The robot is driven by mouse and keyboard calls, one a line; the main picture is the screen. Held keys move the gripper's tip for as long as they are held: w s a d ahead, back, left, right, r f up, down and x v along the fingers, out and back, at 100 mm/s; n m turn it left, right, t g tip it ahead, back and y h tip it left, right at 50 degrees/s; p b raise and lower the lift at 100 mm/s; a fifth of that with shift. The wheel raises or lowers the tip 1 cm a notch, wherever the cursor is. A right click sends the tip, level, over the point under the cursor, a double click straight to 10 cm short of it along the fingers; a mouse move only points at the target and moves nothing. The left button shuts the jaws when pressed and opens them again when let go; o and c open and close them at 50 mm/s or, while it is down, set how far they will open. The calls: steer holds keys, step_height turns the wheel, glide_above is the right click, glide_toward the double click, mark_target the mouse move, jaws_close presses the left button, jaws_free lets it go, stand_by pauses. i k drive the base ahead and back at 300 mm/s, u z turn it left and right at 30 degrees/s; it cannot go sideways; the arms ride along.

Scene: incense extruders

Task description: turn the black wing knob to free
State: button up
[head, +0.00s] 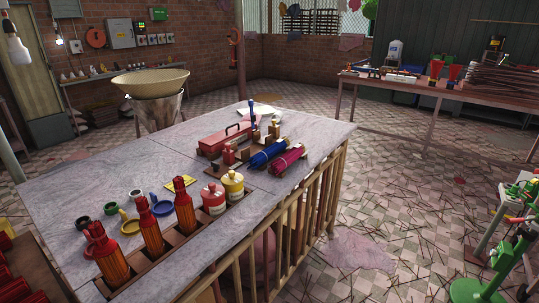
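I cannot make out a black wing knob in the head view; it may be hidden or too small to tell. A blue cylinder (268,152) and a magenta cylinder (288,159) lie side by side on the grey worktable (110,180). They look like extruder barrels, with small brown and red fittings (232,153) at their left ends. My gripper is not in view.
Several red bottle-like pieces (148,226) stand along the table's front edge, beside a red-and-white can (213,199) and a yellow can (233,185). A red toolbox (222,139) lies behind. Green equipment (508,250) stands at right. The tiled floor between has scattered sticks.

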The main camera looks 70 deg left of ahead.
mark_target(216, 166)
steer(key=z, duration=0.05)
steer(key=i, duration=1.5)
steer(key=u, duration=3.45)
steer(key=i, duration=0.35)
steer(key=u, duration=0.7)
steer(key=i, duration=1.4)
steer(key=z, duration=0.3)
